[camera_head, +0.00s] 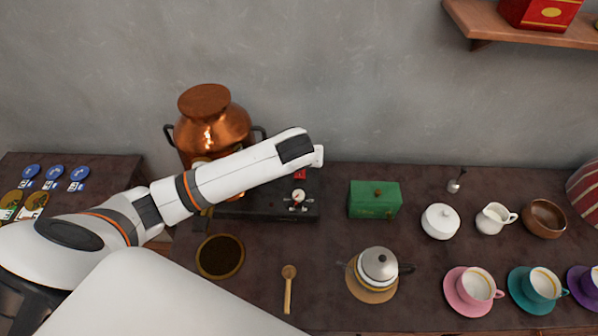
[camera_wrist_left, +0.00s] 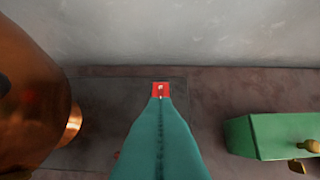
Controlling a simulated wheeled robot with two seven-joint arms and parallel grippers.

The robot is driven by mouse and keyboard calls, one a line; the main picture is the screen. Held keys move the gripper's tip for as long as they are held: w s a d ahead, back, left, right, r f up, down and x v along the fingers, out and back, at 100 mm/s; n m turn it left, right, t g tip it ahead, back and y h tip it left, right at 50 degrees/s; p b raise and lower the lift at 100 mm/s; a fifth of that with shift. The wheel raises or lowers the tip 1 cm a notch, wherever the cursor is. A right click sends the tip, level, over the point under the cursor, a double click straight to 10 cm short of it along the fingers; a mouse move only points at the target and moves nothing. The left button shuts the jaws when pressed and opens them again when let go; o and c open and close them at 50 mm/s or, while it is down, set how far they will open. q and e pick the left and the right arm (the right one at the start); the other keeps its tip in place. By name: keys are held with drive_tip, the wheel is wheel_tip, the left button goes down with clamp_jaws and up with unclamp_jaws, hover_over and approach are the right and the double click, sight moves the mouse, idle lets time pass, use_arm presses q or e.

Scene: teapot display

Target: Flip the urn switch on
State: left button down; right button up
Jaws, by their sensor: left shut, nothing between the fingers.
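The copper urn (camera_head: 212,130) stands on a dark base plate (camera_head: 262,206) against the back wall. It also shows at the left edge of the wrist view (camera_wrist_left: 30,90). A small red switch (camera_head: 300,174) sits on the plate, right of the urn, partly hidden by my left arm. In the wrist view the red switch (camera_wrist_left: 160,87) lies right at the tips of my left gripper (camera_wrist_left: 160,100). The gripper is shut and empty, its teal fingers together. I cannot tell whether the tips touch the switch. My right gripper is not in view.
A dial (camera_head: 297,198) is on the plate's front. A green box (camera_head: 375,200) stands to the right. A teapot (camera_head: 379,266), a wooden spoon (camera_head: 288,288), a sugar bowl (camera_head: 440,221) and several cups share the counter. A shelf (camera_head: 520,22) hangs upper right.

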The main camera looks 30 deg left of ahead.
use_arm(q)
hover_over(300, 177)
drive_tip(key=f, duration=0.4)
drive_tip(key=s+f, duration=0.1)
drive_tip(key=f, duration=0.1)
drive_tip(key=shift+f+p, duration=0.15)
drive_tip(key=shift+p, duration=0.2)
wheel_tip(300, 177, down, 3)
drive_tip(key=shift+f+p, duration=0.2)
drive_tip(key=shift+p, duration=0.1)
drive_tip(key=shift+d+f, duration=0.1)
drive_tip(key=shift+f, duration=0.55)
drive_tip(key=shift+f, duration=0.1)
drive_tip(key=shift+s+d+f+t+b, duration=0.25)
drive_tip(key=shift+f+t+b, duration=0.1)
drive_tip(key=shift+f, duration=0.15)
drive_tip(key=shift+w+a+r, duration=0.1)
drive_tip(key=shift+a+r, duration=0.05)
drive_tip(key=shift+r, duration=0.2)
drive_tip(key=shift+r+p, duration=0.75)
drive_tip(key=shift+p, duration=0.25)
